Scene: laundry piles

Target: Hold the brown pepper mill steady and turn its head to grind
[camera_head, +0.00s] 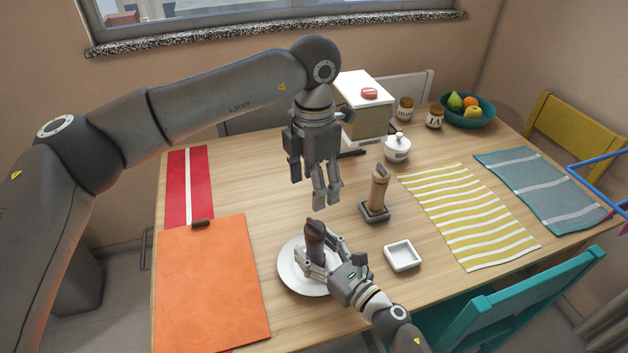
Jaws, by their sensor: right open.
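A dark brown pepper mill (314,237) stands upright over a white plate (290,283) near the middle front of the table. My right gripper (316,258) comes in from the lower right, low over the plate. It is open, with its fingers at the mill's lower body, partly hiding the mill; contact is unclear. My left gripper (327,204) hangs pointing down above and behind the mill, apart from its top. Nothing shows between its fingers, but their opening is unclear from this side.
A small white square dish (402,255) lies right of the plate. A white sugar pot (397,148), jars (435,117), a white-topped box (362,90) and a fruit bowl (468,113) stand farther back.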

